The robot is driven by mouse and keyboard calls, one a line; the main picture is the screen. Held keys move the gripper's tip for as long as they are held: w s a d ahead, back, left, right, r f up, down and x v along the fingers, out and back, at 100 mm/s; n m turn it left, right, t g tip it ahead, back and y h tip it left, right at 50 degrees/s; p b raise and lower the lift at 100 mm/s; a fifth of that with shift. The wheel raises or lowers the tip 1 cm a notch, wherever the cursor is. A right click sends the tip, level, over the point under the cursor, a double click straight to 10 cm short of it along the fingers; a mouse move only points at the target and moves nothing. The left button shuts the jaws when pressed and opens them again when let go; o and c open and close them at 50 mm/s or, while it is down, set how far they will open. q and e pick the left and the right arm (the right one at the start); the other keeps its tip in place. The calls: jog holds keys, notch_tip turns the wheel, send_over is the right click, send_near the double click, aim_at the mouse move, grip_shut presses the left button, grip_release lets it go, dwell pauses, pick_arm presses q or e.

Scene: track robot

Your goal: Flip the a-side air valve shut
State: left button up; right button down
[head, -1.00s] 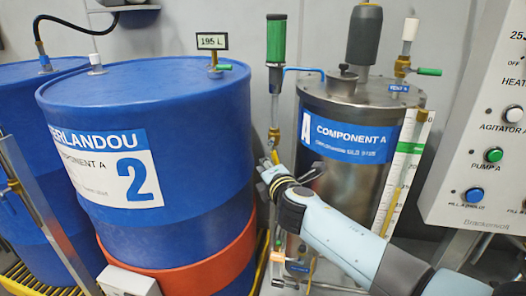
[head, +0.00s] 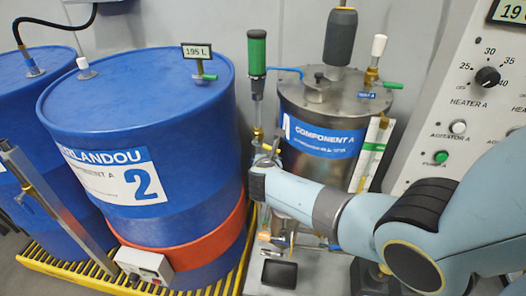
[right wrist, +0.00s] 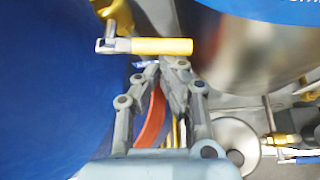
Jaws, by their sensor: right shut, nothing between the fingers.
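A yellow-handled lever valve (right wrist: 160,46) lies crosswise just beyond my right fingertips in the right wrist view, with its brass body at the left end. I cannot tell whether the tips touch the lever. My right gripper (right wrist: 163,70) is shut and empty, its tips close together. In the head view the right gripper (head: 268,150) is partly hidden by my wrist, in front of the brass fittings below the green-topped cylinder (head: 257,53). The Component A tank (head: 318,155) stands just right of it. My left gripper is not in view.
The blue drum marked 2 (head: 90,110) stands close on the left of the gripper. Another brass valve (right wrist: 283,140) shows at lower right in the wrist view. A control panel (head: 470,110) stands at the right. The gap between drum and tank is narrow.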

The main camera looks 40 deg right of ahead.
jog(key=shift+d+r+n+h, duration=0.1)
jog(key=shift+n+h, duration=0.2)
jog(key=shift+w+a+r, duration=0.4)
jog(key=shift+w+a, duration=0.1)
